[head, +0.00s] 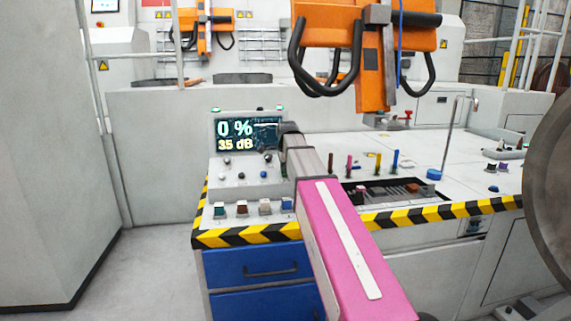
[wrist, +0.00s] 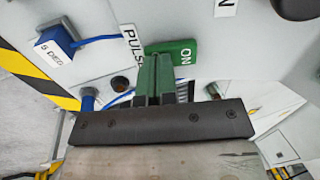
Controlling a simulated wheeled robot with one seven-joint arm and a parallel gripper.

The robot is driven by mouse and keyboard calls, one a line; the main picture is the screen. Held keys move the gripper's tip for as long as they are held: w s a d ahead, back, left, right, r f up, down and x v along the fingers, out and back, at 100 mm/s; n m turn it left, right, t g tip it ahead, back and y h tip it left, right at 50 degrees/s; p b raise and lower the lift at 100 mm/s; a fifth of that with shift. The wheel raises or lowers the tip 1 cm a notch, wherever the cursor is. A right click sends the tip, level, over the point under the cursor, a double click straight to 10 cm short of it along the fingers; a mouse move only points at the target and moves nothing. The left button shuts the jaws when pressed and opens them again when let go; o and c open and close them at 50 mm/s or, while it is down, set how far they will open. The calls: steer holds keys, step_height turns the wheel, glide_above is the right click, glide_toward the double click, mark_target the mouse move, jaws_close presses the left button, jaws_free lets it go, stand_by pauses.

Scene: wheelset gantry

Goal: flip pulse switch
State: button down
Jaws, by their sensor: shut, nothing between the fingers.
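In the wrist view my gripper (wrist: 155,62) is shut and empty, its fingers reaching over the control panel beside a white label reading PULS (wrist: 132,48) and a green ON plate (wrist: 182,53). The pulse switch itself is not clearly visible there; the fingers cover that spot, and I cannot tell whether they touch it. In the head view my gripper (head: 290,128) is at the right edge of the display, and my pink arm hides part of the panel. Small toggles (head: 227,160) stand on the sloped panel below the display, too small to read.
The display (head: 248,134) reads 0 % and 35 dB. Colored buttons (head: 242,207) line the panel's front above striped edging (head: 245,235). A blue labelled block (wrist: 55,46) with a cable is at the wrist view's left. An orange handling device (head: 370,50) hangs above the bench.

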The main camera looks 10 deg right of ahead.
steer(key=shift+f, duration=0.15)
steer(key=shift+s+f+t, duration=0.35)
steer(key=shift+f+t, duration=0.15)
steer(key=shift+t, duration=0.2)
steer(key=shift+f+t, duration=0.25)
steer(key=shift+t, duration=0.55)
steer(key=shift+f, duration=0.15)
